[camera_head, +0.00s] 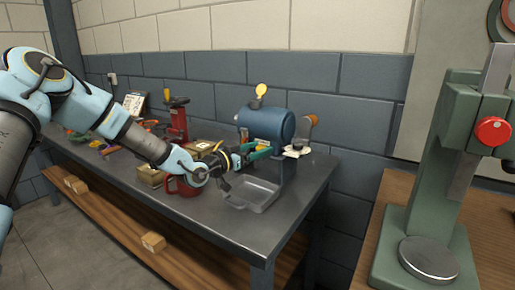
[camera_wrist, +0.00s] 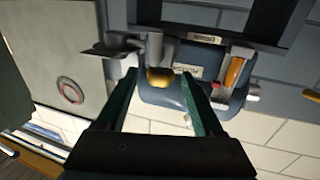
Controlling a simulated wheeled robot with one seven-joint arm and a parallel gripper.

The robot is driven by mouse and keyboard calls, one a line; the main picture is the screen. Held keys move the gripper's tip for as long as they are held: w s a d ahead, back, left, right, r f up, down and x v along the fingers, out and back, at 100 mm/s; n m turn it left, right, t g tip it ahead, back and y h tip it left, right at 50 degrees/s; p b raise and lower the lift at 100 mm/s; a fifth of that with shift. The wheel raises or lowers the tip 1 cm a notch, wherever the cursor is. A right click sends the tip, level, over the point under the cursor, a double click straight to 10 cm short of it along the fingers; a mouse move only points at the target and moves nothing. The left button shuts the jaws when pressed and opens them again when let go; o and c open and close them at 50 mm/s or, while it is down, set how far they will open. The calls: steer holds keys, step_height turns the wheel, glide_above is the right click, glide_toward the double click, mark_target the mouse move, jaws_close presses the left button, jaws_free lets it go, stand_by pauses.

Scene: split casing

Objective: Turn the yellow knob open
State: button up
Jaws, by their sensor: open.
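The yellow knob (camera_wrist: 160,78) is small and rounded. It shows in the wrist view on the front of a blue tank (camera_wrist: 190,98), beside grey fittings. In the head view the blue tank (camera_head: 267,123) stands at the back right of the bench, and the knob is mostly hidden near my fingers. My gripper (camera_wrist: 159,82) is open, with one green finger on each side of the knob. I cannot tell whether either finger touches it. My gripper (camera_head: 261,152) also shows in the head view, in front of the tank.
A grey tray (camera_head: 253,195) lies below my gripper. A red mug (camera_head: 185,185) and small boxes stand to its left on the metal bench (camera_head: 215,218). A yellow disc (camera_head: 261,89) stands on the tank. A green press (camera_head: 443,185) is on the right.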

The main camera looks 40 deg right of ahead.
jaws_close()
stand_by(0.5)
steer(key=shift+t+b, duration=0.3)
steer(key=n+t+b, duration=0.2)
steer(key=t+b, duration=0.1)
steer(key=shift+s+f, duration=0.2)
steer(key=shift+s, duration=0.1)
steer(key=n+t+y+b, duration=0.1)
steer(key=t, duration=0.1)
steer(key=n+t+y+b, duration=0.1)
steer(key=n+t+b, duration=0.1)
steer(key=n+t+y+b, duration=0.1)
steer(key=t, duration=0.1)
steer(key=shift+s+d+n, duration=0.25)
steer(key=shift+s+n, duration=0.05)
steer(key=shift+s, duration=0.05)
steer(key=n+t+y+b, duration=0.1)
steer(key=t, duration=0.1)
steer(key=n+t+y+b, duration=0.1)
steer(key=n+t+y, duration=0.1)
steer(key=shift+s+d+r+n+y, duration=0.1)
steer(key=shift+d+r+n+y, duration=0.1)
steer(key=shift+n+y, duration=0.1)
steer(key=shift+d+n+t+y+b, duration=0.1)
steer(key=shift+n+t+y+b, duration=0.05)
steer(key=shift+n+t+y, duration=0.9)
steer(key=shift+n+t+y+b, duration=0.15)
steer(key=shift+n+t+y, duration=0.5)
steer(key=shift+y, duration=0.8)
steer(key=shift+n+y, duration=0.3)
